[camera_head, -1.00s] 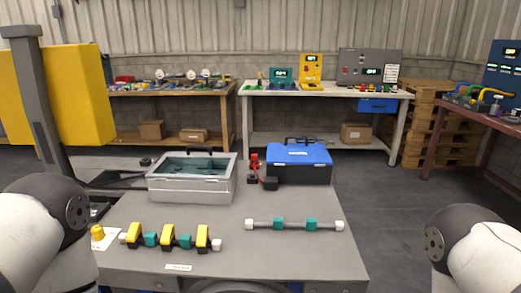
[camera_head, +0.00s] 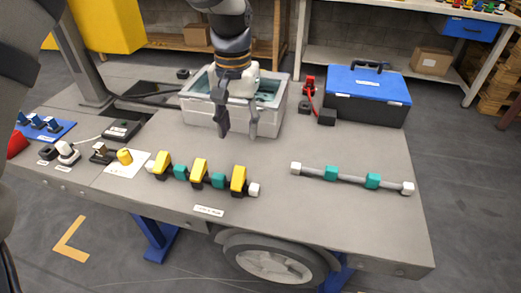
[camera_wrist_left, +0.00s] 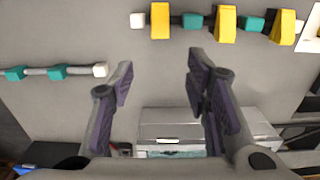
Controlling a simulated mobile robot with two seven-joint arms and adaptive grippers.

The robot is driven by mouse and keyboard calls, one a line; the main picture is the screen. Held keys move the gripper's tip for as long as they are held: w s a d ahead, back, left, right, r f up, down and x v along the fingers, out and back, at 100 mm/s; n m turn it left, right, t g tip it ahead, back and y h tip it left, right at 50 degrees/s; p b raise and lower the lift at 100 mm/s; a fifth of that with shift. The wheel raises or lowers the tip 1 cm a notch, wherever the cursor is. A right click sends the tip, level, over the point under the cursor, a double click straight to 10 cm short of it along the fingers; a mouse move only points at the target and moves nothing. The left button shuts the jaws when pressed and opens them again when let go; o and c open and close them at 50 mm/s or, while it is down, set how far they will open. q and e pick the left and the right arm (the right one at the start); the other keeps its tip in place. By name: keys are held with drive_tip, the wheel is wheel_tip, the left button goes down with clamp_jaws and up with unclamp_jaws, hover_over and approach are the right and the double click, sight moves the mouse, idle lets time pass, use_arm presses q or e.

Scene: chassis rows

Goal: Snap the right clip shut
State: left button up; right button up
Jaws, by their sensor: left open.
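A row of three yellow clips sits on dark mounts along a bar with teal blocks and white ends, near the table's front. The right clip (camera_head: 238,181) is beside the white end cap; its yellow part stands up from its mount. In the left wrist view, which is turned round, this right clip (camera_wrist_left: 160,20) is the leftmost yellow one, at the top edge. I cannot tell whether its latch is engaged. My left gripper (camera_head: 238,132) points down, open and empty, behind the row and in front of the grey bin. Its spread fingers (camera_wrist_left: 160,82) are apart from the clip.
A grey open bin (camera_head: 205,112) stands behind my left gripper. A blue-lidded toolbox (camera_head: 366,97) is at the back right. A second bar (camera_head: 350,179) with teal blocks lies to the right. A yellow knob (camera_head: 125,156) is left of the row. The table between is clear.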

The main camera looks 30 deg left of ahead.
sight(240, 167)
use_arm(q)
drive_tip(key=f, duration=0.7)
drive_tip(key=f+b, duration=0.1)
drive_tip(key=f, duration=0.3)
drive_tip(key=shift+s+f, duration=0.35)
use_arm(e)
drive_tip(key=shift+s+d+f, duration=0.15)
drive_tip(key=shift+s+f, duration=0.55)
drive_tip(key=shift+s, duration=0.15)
use_arm(q)
clamp_jaws()
drive_tip(key=f+g+b, duration=0.2)
drive_tip(key=shift+w+h+b, duration=0.3)
drive_tip(key=shift+w+b, duration=0.05)
drive_tip(key=shift+w, duration=0.05)
drive_tip(key=shift+g, duration=0.4)
drive_tip(key=shift+r, duration=0.3)
use_arm(e)
drive_tip(key=shift+g, duration=0.8)
drive_tip(key=s+f, duration=0.3)
drive_tip(key=shift+f, duration=0.2)
